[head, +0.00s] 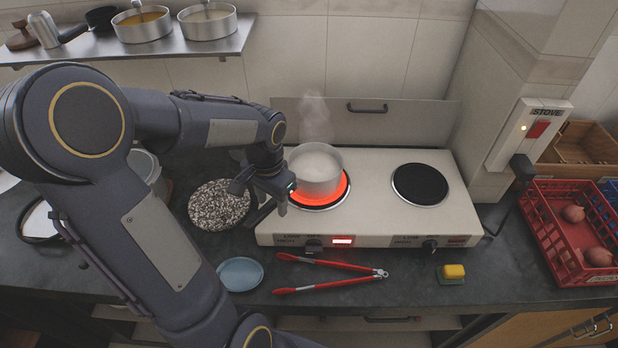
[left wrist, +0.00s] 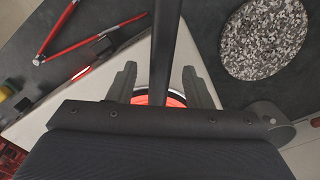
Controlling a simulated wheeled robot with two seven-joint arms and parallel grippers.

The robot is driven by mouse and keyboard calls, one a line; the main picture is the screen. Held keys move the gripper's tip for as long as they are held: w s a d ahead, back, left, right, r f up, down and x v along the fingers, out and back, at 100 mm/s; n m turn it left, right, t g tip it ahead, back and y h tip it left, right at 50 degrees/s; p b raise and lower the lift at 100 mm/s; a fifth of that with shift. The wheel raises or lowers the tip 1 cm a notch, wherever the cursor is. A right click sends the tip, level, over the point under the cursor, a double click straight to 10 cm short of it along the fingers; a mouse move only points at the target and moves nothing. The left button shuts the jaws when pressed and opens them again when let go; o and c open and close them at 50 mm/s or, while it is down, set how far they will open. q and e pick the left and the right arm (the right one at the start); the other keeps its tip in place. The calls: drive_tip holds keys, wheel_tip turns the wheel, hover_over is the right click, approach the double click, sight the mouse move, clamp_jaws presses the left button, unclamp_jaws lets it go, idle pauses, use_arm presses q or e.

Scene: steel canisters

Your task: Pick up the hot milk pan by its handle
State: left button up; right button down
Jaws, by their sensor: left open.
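The steel milk pan (head: 316,172) stands upright on the left burner, which glows red; steam rises from its pale contents. Its dark handle (head: 259,214) points toward the front left, partly hidden by my left gripper (head: 268,196). In the left wrist view the handle (left wrist: 167,38) runs between the two spread fingers of my left gripper (left wrist: 159,70). The gripper is open, with gaps showing on both sides of the handle. The pan's body is hidden in that view. My right gripper is not in view.
The hot plate (head: 375,217) has a dark right burner (head: 420,184). A speckled round mat (head: 219,204) lies left of it. Red tongs (head: 330,268), a blue dish (head: 240,273) and a yellow sponge (head: 453,272) lie in front. A red crate (head: 566,250) stands right.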

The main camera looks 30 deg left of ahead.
use_arm(q)
drive_tip(key=shift+f, duration=1.5)
drive_tip(key=shift+r, duration=0.1)
clamp_jaws()
